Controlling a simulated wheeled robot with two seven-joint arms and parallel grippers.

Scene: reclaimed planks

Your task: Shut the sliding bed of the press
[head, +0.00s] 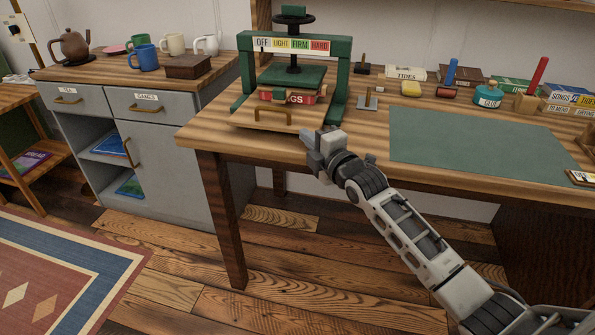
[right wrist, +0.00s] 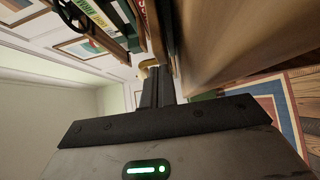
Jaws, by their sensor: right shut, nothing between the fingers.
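The green book press (head: 338,70) stands at the left end of the workbench, with a black handwheel on top. Its wooden sliding bed (head: 240,108) sticks out at the front, with a brass handle (head: 272,108) on it. A red book (head: 296,98) lies under the green platen. My right gripper (head: 306,134) is shut and empty, just right of the bed's front at the table edge. In the right wrist view its fingers (right wrist: 158,85) are together, with part of the press (right wrist: 112,22) beyond. My left gripper is not in view.
A small metal stand (head: 368,103) and a yellow block (head: 411,89) are right of the press. A green mat (head: 470,140) covers the middle of the workbench. A grey cabinet (head: 165,160) with mugs on top stands at the left.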

